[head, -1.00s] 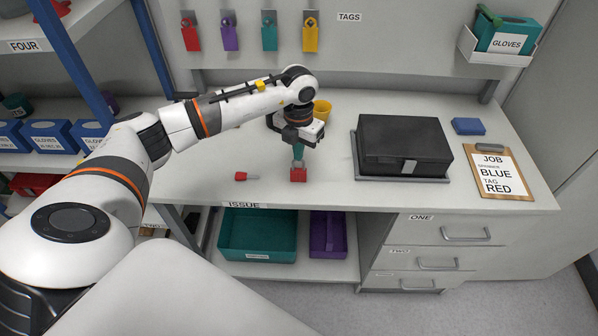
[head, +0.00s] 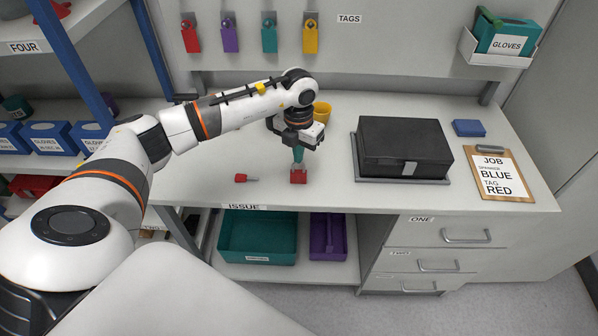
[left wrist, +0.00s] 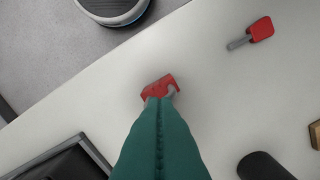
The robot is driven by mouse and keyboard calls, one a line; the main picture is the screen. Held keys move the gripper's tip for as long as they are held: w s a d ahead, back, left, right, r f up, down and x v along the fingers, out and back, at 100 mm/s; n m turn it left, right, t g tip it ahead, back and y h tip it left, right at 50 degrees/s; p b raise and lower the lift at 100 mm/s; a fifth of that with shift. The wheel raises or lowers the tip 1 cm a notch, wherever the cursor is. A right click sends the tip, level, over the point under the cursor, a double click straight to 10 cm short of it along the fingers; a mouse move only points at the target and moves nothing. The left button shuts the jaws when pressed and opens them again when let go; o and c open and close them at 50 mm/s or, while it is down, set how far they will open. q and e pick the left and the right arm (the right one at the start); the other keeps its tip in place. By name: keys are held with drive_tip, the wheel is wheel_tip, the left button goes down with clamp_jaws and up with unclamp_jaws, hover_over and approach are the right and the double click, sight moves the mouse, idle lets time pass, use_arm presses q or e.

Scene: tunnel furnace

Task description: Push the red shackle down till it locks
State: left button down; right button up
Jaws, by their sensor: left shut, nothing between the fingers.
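A small red padlock-like block (head: 298,176) stands on the worktop near its front edge. In the left wrist view the red block (left wrist: 158,87) shows with a grey curved piece, which looks like a shackle, at its right side. My left gripper (head: 298,160) points straight down over the block, its teal fingers shut and empty. In the left wrist view the fingertips (left wrist: 160,99) overlap the block's near edge. They hide part of it, and I cannot tell whether they touch it or how far down the shackle sits. My right gripper is in neither view.
A red-handled key-like piece (head: 246,178) lies left of the block. A yellow cup (head: 321,111) stands behind the gripper. A black case (head: 405,147) and a clipboard (head: 498,174) are to the right. The worktop between block and case is clear.

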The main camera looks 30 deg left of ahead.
use_arm(q)
wheel_tip(320, 180, up, 7)
drive_tip(key=p, duration=0.4)
drive_tip(key=shift+f, duration=0.15)
drive_tip(key=shift+f, duration=0.1)
